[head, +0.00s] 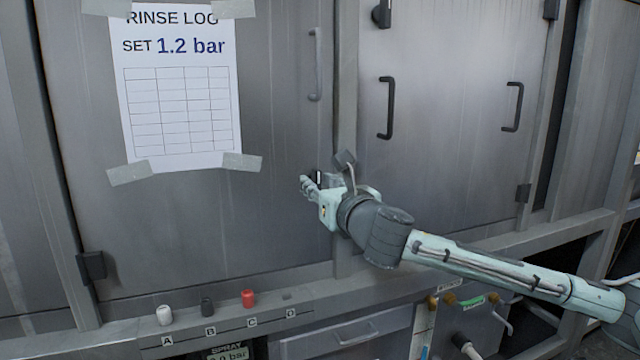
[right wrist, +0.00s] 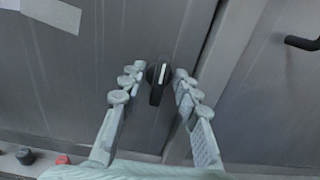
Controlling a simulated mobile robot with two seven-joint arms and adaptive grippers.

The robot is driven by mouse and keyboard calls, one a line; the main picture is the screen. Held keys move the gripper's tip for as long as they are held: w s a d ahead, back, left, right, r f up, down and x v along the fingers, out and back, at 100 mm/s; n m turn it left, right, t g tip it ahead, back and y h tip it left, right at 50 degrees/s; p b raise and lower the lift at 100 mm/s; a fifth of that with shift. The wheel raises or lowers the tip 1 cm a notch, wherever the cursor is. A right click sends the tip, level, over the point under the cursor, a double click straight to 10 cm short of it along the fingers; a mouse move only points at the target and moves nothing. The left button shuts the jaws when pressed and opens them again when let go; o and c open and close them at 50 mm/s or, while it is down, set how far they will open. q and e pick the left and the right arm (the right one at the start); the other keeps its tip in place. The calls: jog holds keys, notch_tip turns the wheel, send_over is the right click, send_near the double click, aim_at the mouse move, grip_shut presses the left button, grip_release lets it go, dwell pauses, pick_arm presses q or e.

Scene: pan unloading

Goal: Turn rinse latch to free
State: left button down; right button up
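The rinse latch (right wrist: 160,76) is a small black turn knob with a white line, set low on the grey door panel beside the upright frame post. Its grip points down and its white line stands almost upright. In the head view only a dark sliver of the latch (head: 319,176) shows behind my right gripper (head: 308,187). In the right wrist view my right gripper (right wrist: 160,84) is open, with one finger on each side of the latch. Gaps show between both fingers and the latch. My left gripper is in neither view.
A taped rinse log sheet (head: 180,88) reads "SET 1.2 bar". The door has a grey handle (head: 316,65); black handles (head: 386,108) are on the right-hand doors.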

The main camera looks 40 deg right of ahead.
grip_shut()
